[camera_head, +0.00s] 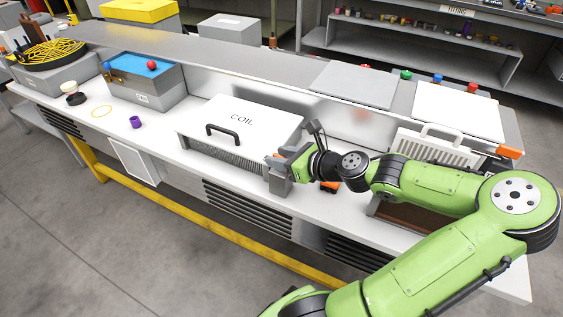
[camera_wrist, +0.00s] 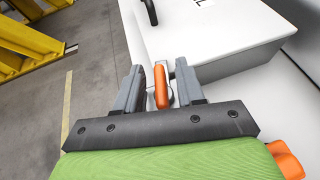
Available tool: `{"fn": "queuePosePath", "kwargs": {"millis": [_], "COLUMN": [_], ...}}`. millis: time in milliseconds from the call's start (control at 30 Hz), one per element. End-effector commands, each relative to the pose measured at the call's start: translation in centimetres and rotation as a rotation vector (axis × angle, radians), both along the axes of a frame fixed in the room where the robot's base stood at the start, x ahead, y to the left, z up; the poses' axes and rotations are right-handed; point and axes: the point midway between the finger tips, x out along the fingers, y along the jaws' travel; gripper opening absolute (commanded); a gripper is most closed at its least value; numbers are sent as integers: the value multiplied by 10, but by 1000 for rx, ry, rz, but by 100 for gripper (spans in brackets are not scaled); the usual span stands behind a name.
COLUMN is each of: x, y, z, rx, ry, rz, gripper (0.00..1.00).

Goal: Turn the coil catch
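The white box marked COIL (camera_head: 243,125) sits on the bench with a black handle on its lid. It also shows in the wrist view (camera_wrist: 215,45). The orange coil catch (camera_wrist: 161,88) stands at the box's near right end, between the two fingers of my gripper (camera_wrist: 158,76). The fingers are apart, with a narrow gap visible on each side of the catch. In the head view my gripper (camera_head: 280,176) is at the box's right front corner and largely hides the catch.
A white vented cover with a handle (camera_head: 438,147) stands to the right, behind my arm. Flat pale panels (camera_head: 353,84) lie behind.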

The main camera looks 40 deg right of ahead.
Motion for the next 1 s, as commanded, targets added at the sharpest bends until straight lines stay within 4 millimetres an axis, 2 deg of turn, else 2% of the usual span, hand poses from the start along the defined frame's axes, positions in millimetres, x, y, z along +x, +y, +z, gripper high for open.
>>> {"fn": "queuePosePath", "kwargs": {"millis": [200, 433, 467, 767, 1000], "x": [0, 0, 0, 0, 0], "y": [0, 0, 0, 0, 0], "z": [1, 1, 1, 2, 6], "rx": [0, 0, 0, 1, 5], "ry": [0, 0, 0, 0, 4], "rz": [-1, 0, 0, 19, 128], "gripper": [37, 2, 0, 0, 0]}}
